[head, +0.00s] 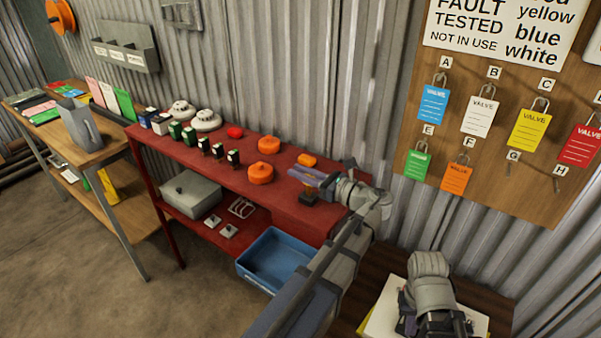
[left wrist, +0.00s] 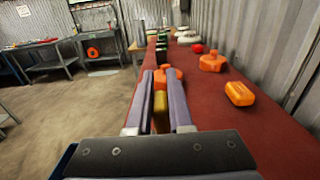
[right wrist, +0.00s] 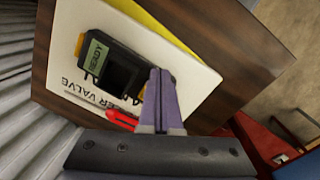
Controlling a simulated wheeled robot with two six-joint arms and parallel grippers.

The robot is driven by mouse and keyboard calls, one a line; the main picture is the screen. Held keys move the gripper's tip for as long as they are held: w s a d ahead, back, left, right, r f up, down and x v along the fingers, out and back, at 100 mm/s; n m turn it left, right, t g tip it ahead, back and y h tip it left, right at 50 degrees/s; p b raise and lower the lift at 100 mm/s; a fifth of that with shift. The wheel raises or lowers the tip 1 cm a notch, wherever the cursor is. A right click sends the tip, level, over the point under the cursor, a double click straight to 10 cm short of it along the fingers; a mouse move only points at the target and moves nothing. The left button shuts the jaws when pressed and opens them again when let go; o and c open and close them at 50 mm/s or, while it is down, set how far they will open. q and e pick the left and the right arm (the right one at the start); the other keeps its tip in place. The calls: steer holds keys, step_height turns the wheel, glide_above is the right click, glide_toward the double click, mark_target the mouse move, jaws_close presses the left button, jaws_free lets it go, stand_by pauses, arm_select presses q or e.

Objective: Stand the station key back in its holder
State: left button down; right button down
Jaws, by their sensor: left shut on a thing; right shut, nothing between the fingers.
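My left gripper (head: 312,178) is above the right part of the red bench, its fingers pointing along the bench. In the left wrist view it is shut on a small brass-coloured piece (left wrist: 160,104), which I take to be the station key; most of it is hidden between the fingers. In the head view a small dark brown piece (head: 309,196) shows just below the fingers; I cannot tell whether it is the key's lower part or its holder. My right gripper (right wrist: 161,80) is shut and empty, over a white board on the brown table at the right.
The red bench (head: 285,205) carries orange round items (head: 262,174), a small orange block (head: 307,160), stamps and white detectors. A blue bin (head: 272,262) is below it. A black device (right wrist: 115,72) lies on the white board (right wrist: 195,88). Tags hang on the wall board.

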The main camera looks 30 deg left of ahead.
arm_select(q)
steer(key=shift+f, duration=0.25)
arm_select(e)
steer(key=shift+f, duration=0.25)
arm_select(q)
steer(key=c, duration=0.7)
jaws_free()
steer(key=shift+r, duration=0.1)
steer(key=shift+c, duration=0.2)
steer(key=shift+d, duration=0.1)
steer(key=d, duration=0.5)
steer(key=s+d, duration=0.1)
steer(key=d, duration=0.1)
steer(key=shift+d, duration=0.3)
arm_select(e)
steer(key=shift+r, duration=0.15)
